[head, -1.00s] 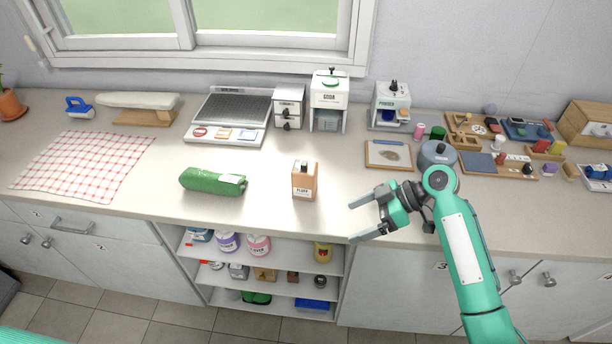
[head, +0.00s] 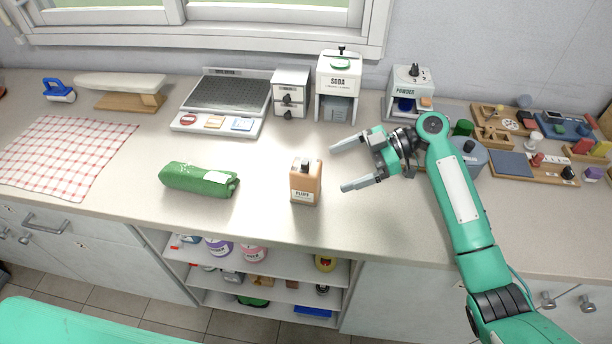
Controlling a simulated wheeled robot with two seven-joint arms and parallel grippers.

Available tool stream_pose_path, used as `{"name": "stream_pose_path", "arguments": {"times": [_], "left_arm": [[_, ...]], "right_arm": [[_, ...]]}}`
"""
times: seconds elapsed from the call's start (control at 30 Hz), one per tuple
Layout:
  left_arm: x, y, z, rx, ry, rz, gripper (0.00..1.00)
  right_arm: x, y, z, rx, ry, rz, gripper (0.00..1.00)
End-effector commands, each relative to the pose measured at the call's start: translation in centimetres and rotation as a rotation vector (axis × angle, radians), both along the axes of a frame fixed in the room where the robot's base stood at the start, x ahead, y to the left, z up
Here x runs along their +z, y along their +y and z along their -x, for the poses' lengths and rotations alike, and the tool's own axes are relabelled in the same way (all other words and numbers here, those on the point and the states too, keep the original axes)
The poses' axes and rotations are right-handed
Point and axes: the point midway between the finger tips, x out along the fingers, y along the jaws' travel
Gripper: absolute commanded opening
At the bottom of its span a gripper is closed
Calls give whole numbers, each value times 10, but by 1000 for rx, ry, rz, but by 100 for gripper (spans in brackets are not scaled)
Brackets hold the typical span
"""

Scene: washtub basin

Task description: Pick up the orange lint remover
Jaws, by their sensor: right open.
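The orange lint remover (head: 306,184) is a small upright box with a dark top and a white label reading "FLUFF". It stands near the front edge of the counter, in the middle of the head view. My right gripper (head: 339,166) is open and empty. Its two fingers point left, just right of the orange box and apart from it. My left gripper is not in view.
A green bundle (head: 197,178) lies left of the orange box. Behind are a washboard-like tray (head: 215,121), a small drawer unit (head: 290,92) and a soda dispenser (head: 338,80). The counter (head: 260,165) around the box is clear. Open shelves sit below.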

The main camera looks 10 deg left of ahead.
Motion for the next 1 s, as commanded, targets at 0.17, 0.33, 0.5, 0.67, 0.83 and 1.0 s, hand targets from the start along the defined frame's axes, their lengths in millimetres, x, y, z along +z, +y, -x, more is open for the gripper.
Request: {"name": "stream_pose_path", "arguments": {"times": [0.17,0.33,0.5,0.67,0.83,1.0], "left_arm": [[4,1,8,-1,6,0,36],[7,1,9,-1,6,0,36],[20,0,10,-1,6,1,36],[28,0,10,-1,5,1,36],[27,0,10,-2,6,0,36],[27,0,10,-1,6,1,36]], "right_arm": [[-8,19,6,0,1,0,94],[-11,26,8,-1,2,0,94],[-17,44,13,0,4,-1,94],[-28,64,19,0,4,-1,94],[-32,67,19,-3,1,1,94],[-32,67,19,-3,1,1,78]]}}
